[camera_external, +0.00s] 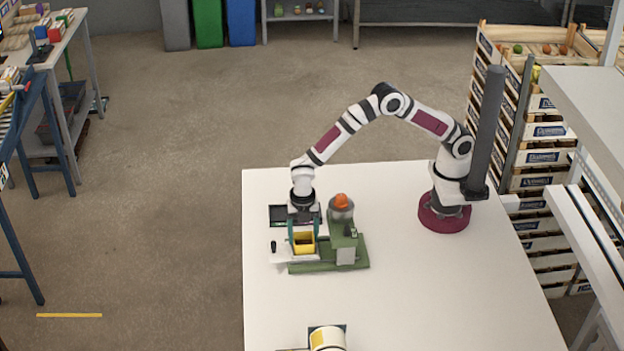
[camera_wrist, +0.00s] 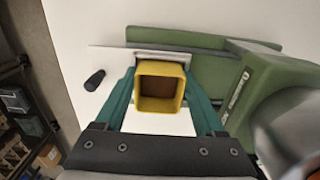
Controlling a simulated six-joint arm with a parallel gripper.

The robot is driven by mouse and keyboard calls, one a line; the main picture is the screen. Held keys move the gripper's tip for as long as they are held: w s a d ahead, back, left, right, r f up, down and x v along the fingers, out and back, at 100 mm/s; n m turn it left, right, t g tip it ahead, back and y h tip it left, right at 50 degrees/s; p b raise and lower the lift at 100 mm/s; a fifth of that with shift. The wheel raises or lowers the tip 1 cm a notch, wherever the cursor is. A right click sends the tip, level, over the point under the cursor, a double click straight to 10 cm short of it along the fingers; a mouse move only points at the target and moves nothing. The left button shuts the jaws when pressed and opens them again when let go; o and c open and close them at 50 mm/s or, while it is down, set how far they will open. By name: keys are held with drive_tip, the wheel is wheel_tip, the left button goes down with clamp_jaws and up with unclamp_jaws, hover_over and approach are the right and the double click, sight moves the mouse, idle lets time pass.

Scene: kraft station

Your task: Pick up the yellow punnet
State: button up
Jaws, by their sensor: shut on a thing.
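The yellow punnet (camera_external: 304,241) is a small square open-topped box in the external view. In the wrist view the punnet (camera_wrist: 160,72) sits between the two teal fingers, with a brown inside. My gripper (camera_external: 304,232) points down and is shut on the punnet from both sides; it also shows in the wrist view (camera_wrist: 160,90). The punnet is over or on the white plate of the green machine; I cannot tell whether its underside touches the plate.
The green machine (camera_external: 330,267) stands right beside the punnet, with an orange fruit (camera_external: 341,201) on top. A dark tray (camera_external: 279,214) lies behind my gripper. A white and yellow roll (camera_external: 327,340) is at the table's front. The white table (camera_external: 420,290) is clear to the right.

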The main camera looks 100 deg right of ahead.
drive_tip(key=r, duration=0.4)
drive_tip(key=shift+d+r, duration=0.2)
drive_tip(key=shift+r, duration=0.05)
drive_tip(key=s+d+r, duration=0.3)
drive_tip(key=d+r, duration=0.3)
drive_tip(key=d, duration=0.5)
drive_tip(key=shift+w+d+f+m, duration=1.15)
drive_tip(key=shift+f+m, duration=0.9)
drive_tip(key=shift+m, duration=1)
drive_tip(key=shift+w+d+f+m, duration=1.05)
drive_tip(key=shift+f+m, duration=0.95)
drive_tip(key=shift+m, duration=1)
drive_tip(key=shift+w+d+f+m, duration=0.9)
drive_tip(key=shift+w+f+m, duration=0.45)
drive_tip(key=shift+f+m, duration=1.2)
drive_tip(key=shift+f+m, duration=0.15)
drive_tip(key=shift+m, duration=0.35)
